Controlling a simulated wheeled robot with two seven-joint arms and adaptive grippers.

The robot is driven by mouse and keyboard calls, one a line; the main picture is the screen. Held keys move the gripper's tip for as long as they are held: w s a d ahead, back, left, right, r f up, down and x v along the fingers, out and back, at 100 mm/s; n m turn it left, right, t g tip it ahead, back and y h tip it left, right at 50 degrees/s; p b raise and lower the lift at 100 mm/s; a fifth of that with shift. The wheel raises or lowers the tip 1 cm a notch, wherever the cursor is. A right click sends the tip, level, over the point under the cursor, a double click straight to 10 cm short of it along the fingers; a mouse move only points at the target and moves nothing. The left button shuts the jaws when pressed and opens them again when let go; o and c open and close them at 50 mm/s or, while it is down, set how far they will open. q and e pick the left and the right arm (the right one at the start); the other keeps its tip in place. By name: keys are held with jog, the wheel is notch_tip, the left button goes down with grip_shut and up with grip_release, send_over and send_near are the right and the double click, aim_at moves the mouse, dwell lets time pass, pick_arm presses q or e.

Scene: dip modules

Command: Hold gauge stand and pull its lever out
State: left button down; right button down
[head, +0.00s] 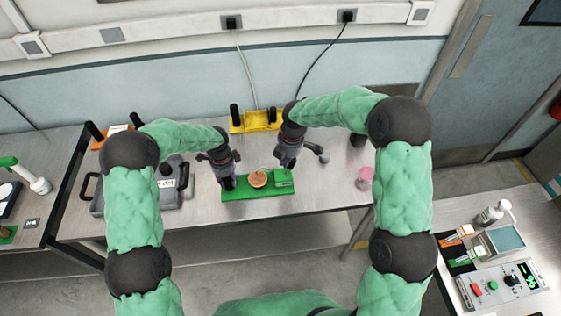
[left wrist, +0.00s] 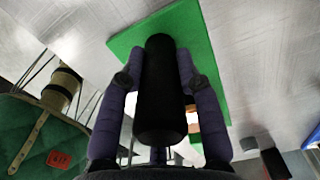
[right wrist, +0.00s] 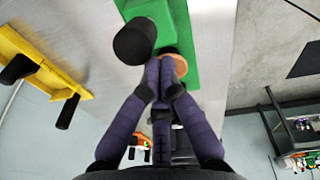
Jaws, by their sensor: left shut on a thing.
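The gauge stand has a flat green base (head: 243,193) on the front bench, with a copper-coloured disc (head: 258,179) and a green block at its right end (head: 283,178). My left gripper (head: 227,180) is shut on the stand's upright black handle (left wrist: 160,95), which stands between its fingers in the left wrist view. My right gripper (right wrist: 160,68) is over the right part of the stand, its fingers drawn together with nothing visible between them. A black round knob (right wrist: 134,40), apparently the lever's, is just beyond its fingertips. The disc (right wrist: 180,64) shows partly behind the fingers.
A yellow holder (head: 257,121) with black handles stands behind the stand. A grey case (head: 166,185) is left of it, and a pink cup (head: 366,174) is to the right. A separate table (head: 520,225) at right carries a control box. Bare bench lies right of the stand.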

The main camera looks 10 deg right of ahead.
jog(key=shift+d+y, duration=1)
jog(key=shift+d, duration=0.15)
jog(key=shift+d+f, duration=0.25)
jog(key=shift+d, duration=0.6)
jog(key=shift+a+r, duration=0.3)
notch_tip(320, 180, up, 11)
send_over(294, 162)
jog(key=s+d, duration=0.1)
jog(key=d, duration=0.2)
jog(key=shift+s+a+f, duration=0.1)
jog(key=shift+s+a, duration=0.1)
jog(key=shift+a, duration=0.05)
